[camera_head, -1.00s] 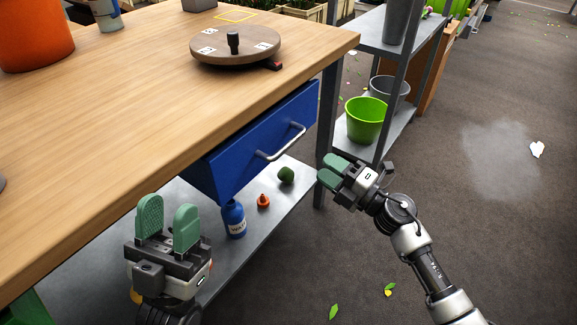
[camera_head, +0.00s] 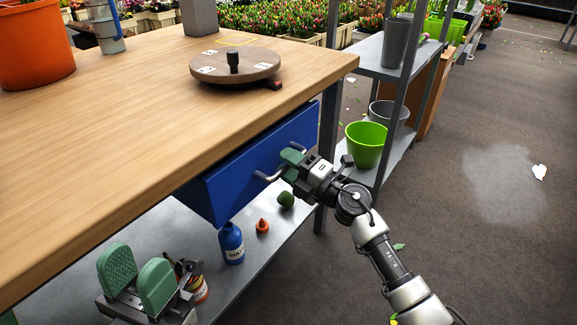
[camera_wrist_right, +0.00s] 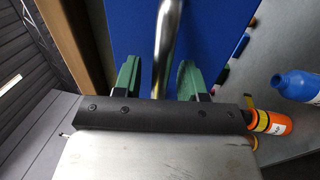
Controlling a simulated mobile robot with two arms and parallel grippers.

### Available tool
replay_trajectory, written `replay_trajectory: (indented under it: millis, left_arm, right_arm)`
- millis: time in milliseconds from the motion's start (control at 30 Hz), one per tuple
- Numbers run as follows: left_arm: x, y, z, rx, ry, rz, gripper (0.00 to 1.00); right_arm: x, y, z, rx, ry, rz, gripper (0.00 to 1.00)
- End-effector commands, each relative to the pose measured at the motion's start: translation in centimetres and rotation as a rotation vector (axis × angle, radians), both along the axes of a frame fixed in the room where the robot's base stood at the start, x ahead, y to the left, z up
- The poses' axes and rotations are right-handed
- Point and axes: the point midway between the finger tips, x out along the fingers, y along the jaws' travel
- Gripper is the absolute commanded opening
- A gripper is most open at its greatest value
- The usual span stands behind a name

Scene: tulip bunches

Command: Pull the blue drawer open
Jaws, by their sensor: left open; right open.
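The blue drawer (camera_head: 230,186) sits under the wooden table top, its front facing right, with a silver bar handle (camera_head: 266,176). My right gripper (camera_head: 291,158) is at the handle and hides its middle. In the right wrist view the handle (camera_wrist_right: 165,50) runs between the two green fingers of my right gripper (camera_wrist_right: 161,78). There are gaps on both sides, so the gripper is open around the bar. My left gripper (camera_head: 137,275) is open and empty at the lower left, below the table edge.
A lower metal shelf (camera_head: 200,258) holds a blue bottle (camera_head: 231,244), an orange bottle (camera_head: 262,226) and a green object (camera_head: 286,199). A round wooden turntable (camera_head: 236,68) is on the table. A shelf unit with a green bucket (camera_head: 365,145) stands behind.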

Motion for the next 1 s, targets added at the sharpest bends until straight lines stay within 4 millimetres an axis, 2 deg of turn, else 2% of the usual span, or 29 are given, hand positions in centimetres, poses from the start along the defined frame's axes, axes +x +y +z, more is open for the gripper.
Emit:
replay_trajectory:
  millis: [167, 467, 767, 1000]
  left_arm:
    - [0.0, 0.0, 0.0, 0.000, 0.001, 0.000, 0.43]
    - [0.0, 0.0, 0.0, 0.001, 0.002, 0.000, 0.43]
    - [0.0, 0.0, 0.1, 0.001, 0.002, 0.000, 0.43]
    - [0.0, 0.0, 1.0, 0.001, 0.002, 0.000, 0.43]
  right_arm:
    - [0.0, 0.0, 0.0, 0.001, 0.001, 0.000, 0.41]
    - [0.0, 0.0, 0.0, 0.001, 0.001, 0.000, 0.00]
    - [-0.1, -0.1, 0.0, 0.000, 0.001, 0.000, 0.00]
    - [-1.1, -1.4, 0.1, -0.002, 0.004, 0.000, 0.00]
